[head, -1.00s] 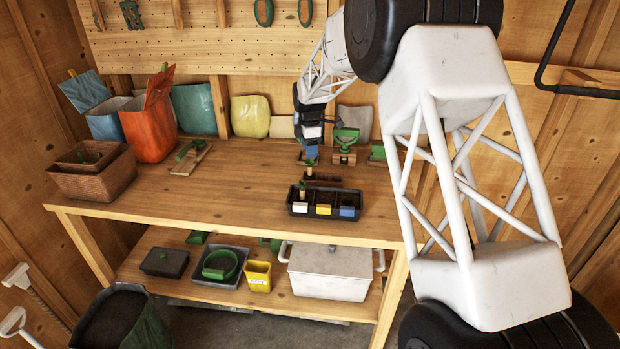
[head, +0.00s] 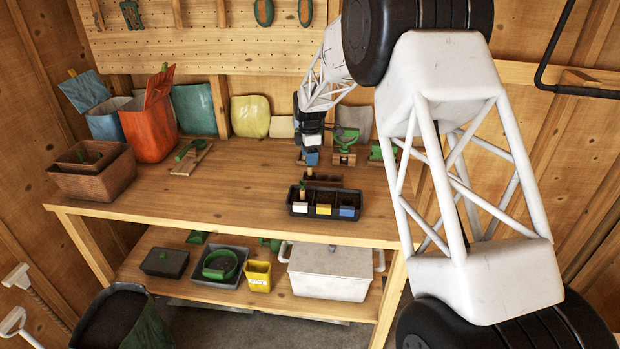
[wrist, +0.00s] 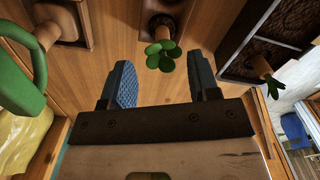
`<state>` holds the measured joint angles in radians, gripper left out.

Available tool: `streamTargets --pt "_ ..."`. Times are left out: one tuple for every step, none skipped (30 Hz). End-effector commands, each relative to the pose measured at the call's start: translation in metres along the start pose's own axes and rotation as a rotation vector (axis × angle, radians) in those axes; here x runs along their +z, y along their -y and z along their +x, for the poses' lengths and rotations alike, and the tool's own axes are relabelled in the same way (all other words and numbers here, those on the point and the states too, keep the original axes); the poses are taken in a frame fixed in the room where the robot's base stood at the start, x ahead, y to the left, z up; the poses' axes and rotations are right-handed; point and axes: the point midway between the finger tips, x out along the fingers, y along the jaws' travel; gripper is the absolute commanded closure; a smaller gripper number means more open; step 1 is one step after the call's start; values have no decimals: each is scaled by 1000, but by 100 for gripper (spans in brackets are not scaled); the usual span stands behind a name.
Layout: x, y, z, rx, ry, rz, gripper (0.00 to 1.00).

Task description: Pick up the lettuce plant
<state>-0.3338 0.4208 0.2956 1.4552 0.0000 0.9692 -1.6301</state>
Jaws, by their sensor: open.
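In the wrist view, a small plant with several rounded green leaves (wrist: 160,57) stands on a tan stem in a brown square holder; it looks like the lettuce plant. My gripper (wrist: 161,85) is open, with its blue pads on either side of the view and the leaves just beyond the gap between them. Nothing is held. In the head view, my gripper (head: 310,160) is over the workbench, just behind the black tray; the plant beneath it is mostly hidden there.
The black tray (head: 297,210) has white, yellow and blue labels; another stemmed plant (head: 302,190) stands in its white-labelled compartment. A green-handled tool (wrist: 15,85) is close at the left in the wrist view. The left middle of the workbench (head: 235,185) is clear.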

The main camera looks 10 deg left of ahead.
Motion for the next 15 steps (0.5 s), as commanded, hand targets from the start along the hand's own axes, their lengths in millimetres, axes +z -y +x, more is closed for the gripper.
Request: streamTargets --pt "0 1 4 -1 0 0 45" --pt "0 1 6 -2 0 0 45" --pt "0 1 9 -3 0 0 45" --pt "0 2 12 -3 0 0 45" --pt "0 2 15 -4 0 0 45" --pt "1 3 20 -4 0 0 45" --pt "1 3 24 -3 0 0 45" --pt "1 3 27 -3 0 0 45" --pt "1 4 32 -3 0 0 45" --pt "1 4 35 -3 0 0 45" --pt "1 3 38 -3 0 0 45" --pt "1 3 42 -2 0 0 45" --pt "1 3 44 -2 0 0 45" --pt "1 3 46 -1 0 0 45" --pt "1 3 48 -1 0 0 45"
